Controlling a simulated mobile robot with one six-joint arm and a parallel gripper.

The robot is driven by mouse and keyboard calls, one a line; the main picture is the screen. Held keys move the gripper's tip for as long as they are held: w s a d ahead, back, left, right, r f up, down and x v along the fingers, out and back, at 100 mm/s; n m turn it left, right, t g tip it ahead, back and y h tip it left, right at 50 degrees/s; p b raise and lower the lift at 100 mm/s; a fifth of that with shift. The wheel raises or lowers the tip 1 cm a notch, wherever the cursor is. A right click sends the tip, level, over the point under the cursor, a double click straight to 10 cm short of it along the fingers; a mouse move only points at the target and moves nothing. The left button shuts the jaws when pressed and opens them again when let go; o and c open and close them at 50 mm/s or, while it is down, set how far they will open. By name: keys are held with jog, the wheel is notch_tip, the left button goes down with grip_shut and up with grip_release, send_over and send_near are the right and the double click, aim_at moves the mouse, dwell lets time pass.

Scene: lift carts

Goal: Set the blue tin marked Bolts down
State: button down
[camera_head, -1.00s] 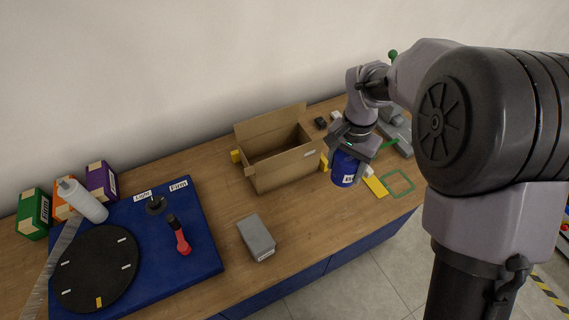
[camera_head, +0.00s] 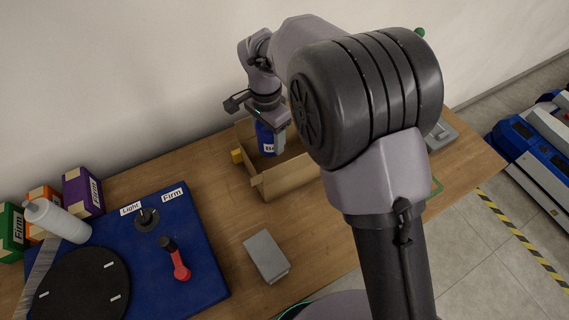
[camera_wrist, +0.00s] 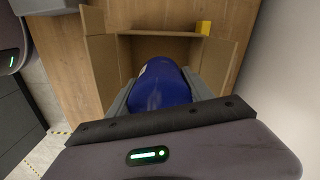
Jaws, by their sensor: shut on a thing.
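The blue tin (camera_head: 265,141) has a white label, of which only part shows. My gripper (camera_head: 272,128) is shut on it, over or inside the open cardboard box (camera_head: 289,177) on the wooden workbench. In the wrist view the blue tin (camera_wrist: 161,86) sits between my gripper's fingers (camera_wrist: 155,95), with the box's walls and opened flaps (camera_wrist: 101,66) around it. I cannot tell whether the tin touches the box floor. My arm hides the box's right part in the head view.
A grey block (camera_head: 266,256) lies on the bench in front of the box. A blue board (camera_head: 197,258) with a black disc (camera_head: 84,287) and a red-handled tool (camera_head: 177,262) is at left. Small boxes and a white bottle (camera_head: 56,220) stand behind it. A yellow piece (camera_head: 237,156) is beside the box.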

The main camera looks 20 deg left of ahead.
jog(key=b, duration=0.4)
send_near(271, 166)
jog(key=f, duration=0.1)
jog(key=s+d+f, duration=0.1)
jog(key=f, duration=0.1)
jog(key=s+f, duration=0.1)
jog(key=f, duration=0.1)
jog(key=shift+s+d+f, duration=0.2)
jog(key=shift+d, duration=0.05)
jog(key=shift+c, duration=2.1)
grip_release()
notch_tip(271, 166, up, 12)
jog(key=p, duration=0.3)
jog(key=shift+r, duration=0.2)
